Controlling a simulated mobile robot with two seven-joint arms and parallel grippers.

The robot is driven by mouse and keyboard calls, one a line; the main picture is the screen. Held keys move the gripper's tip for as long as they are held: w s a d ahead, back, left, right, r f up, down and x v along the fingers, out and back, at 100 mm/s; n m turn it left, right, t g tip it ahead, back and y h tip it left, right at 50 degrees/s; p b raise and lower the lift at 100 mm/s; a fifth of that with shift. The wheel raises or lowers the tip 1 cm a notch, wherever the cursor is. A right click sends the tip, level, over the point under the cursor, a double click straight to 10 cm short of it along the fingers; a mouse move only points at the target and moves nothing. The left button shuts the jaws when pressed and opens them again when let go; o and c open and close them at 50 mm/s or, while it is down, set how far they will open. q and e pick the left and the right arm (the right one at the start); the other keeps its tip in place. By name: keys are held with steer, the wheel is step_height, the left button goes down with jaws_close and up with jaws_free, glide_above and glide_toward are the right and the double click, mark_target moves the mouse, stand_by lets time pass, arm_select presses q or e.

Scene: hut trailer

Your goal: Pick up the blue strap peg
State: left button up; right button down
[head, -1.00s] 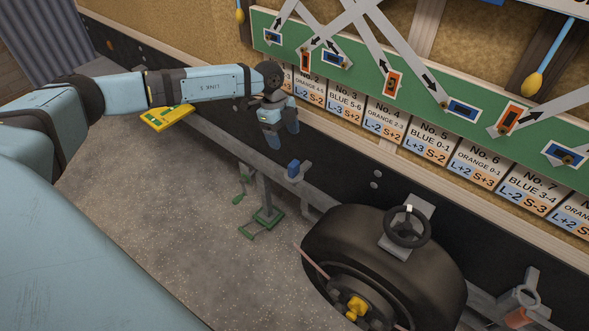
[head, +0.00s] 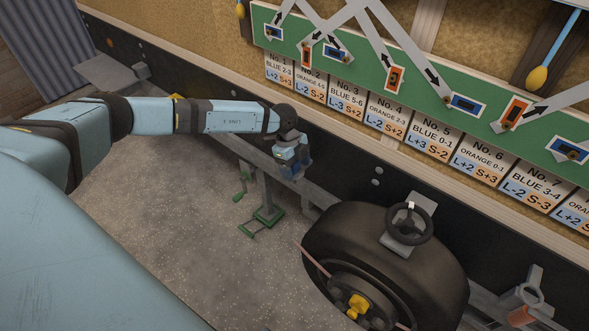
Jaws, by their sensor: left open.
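My left gripper (head: 293,168) is open, pointing down at the grey trailer rail (head: 325,196). Its fingertips are at the place on the rail where the blue strap peg stands in the earlier picture. The peg is now mostly or wholly hidden by the fingers, and I cannot tell its blue apart from the blue-grey fingertips. I cannot see whether the fingers touch it or stand on both sides of it. My right gripper is not in view.
A black tyre (head: 330,232) with a dark handwheel (head: 408,225) stands to the right. A green-footed stand (head: 268,213) is below the rail. A green board (head: 425,75) and a row of numbered cards (head: 432,140) line the wall behind.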

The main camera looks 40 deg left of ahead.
arm_select(q)
steer(key=shift+c, duration=0.5)
steer(key=c, duration=1)
steer(key=shift+r, duration=0.15)
step_height(320, 180, up, 10)
steer(key=shift+f+p, duration=0.1)
steer(key=shift+p, duration=0.4)
